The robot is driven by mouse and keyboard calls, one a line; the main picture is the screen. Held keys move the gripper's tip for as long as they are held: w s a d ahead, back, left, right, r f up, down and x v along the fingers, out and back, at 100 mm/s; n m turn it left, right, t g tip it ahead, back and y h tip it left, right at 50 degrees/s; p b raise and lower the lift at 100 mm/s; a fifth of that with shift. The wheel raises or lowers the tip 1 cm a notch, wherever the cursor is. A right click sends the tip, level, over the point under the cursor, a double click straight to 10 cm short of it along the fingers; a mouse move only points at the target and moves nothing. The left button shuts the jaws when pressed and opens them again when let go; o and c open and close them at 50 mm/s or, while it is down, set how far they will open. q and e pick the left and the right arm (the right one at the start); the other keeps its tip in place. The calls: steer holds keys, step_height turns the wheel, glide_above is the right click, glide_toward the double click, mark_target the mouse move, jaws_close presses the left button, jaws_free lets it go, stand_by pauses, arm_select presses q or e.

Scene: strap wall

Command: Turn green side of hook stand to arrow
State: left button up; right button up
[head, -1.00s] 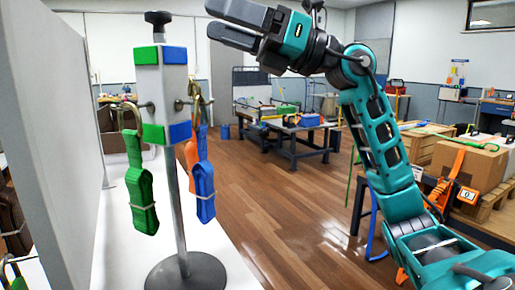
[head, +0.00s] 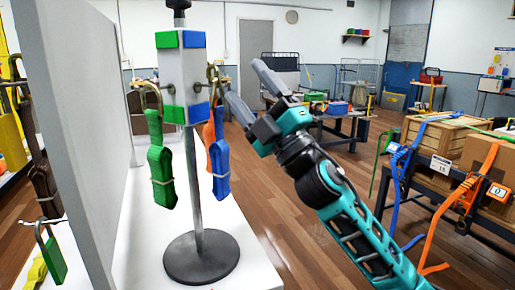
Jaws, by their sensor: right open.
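The hook stand (head: 199,205) is upright on a white surface, with a round dark base and a box head (head: 183,75). Two faces of the head show: the left one has green patches (head: 167,40) and the right one blue patches (head: 194,40). A green strap (head: 161,175) hangs from a hook on the left. A blue strap (head: 219,165) hangs on the right, with an orange strap (head: 208,134) partly behind it. My right gripper (head: 247,89) is open and empty, just right of the blue strap's hook. I see no arrow. My left gripper is out of view.
A grey panel (head: 75,130) stands close on the left, with more straps and a padlock (head: 50,255) beyond it. The white surface (head: 235,265) around the base is clear. Crates with orange and blue straps (head: 435,135) are at the right.

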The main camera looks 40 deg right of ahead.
step_height(320, 180, down, 12)
steer(key=w+d+m+g+h, duration=0.1)
steer(key=d+m+g+h, duration=0.1)
steer(key=m+h, duration=0.6)
steer(key=shift+w+r+m+g+h, duration=0.2)
steer(key=shift+w+m+g+h, duration=0.25)
steer(key=shift+m, duration=0.55)
steer(key=shift+s, duration=0.1)
steer(key=shift+c, duration=0.5)
